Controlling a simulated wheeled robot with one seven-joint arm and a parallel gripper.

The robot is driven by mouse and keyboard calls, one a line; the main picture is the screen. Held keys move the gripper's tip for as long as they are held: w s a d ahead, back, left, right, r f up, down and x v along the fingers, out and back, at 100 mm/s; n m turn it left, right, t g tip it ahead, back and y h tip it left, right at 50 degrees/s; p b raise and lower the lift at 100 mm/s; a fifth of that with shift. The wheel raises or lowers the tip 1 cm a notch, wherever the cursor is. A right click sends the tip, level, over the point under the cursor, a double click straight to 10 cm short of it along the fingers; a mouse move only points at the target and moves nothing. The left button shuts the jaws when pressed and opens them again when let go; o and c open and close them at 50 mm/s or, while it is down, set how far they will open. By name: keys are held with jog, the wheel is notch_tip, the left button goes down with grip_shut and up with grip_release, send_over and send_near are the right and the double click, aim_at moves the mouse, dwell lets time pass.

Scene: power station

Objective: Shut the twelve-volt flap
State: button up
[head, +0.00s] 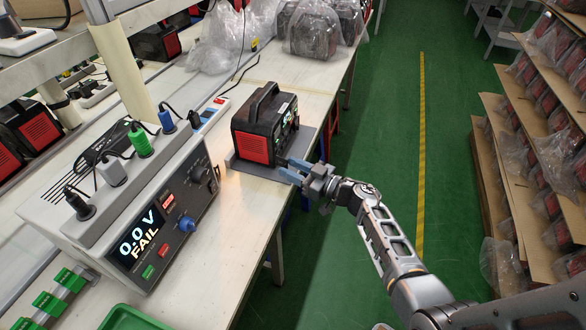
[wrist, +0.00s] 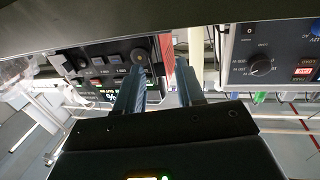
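The power station (head: 252,146) is a black box with red side panels and a carry handle, standing on a grey plate (head: 262,171) on the bench. Its port panel faces right, towards my arm. In the wrist view the panel (wrist: 105,75) shows at upper left, with a row of ports, a lit display and a round dark socket or cover (wrist: 139,54) by the left fingertip. I cannot tell whether this is the twelve-volt flap or how the flap stands. My gripper (head: 287,171) is at the station's near right corner. Its blue-grey fingers (wrist: 162,68) are apart, with nothing between them.
A grey tester (head: 150,215) reading "0.0 V FAIL" stands left of the station; its knob panel (wrist: 275,60) fills the upper right of the wrist view. Bagged units (head: 315,30) stand farther back. The green aisle floor (head: 390,110) is clear; shelves (head: 530,150) line the right.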

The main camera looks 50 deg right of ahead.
grip_shut()
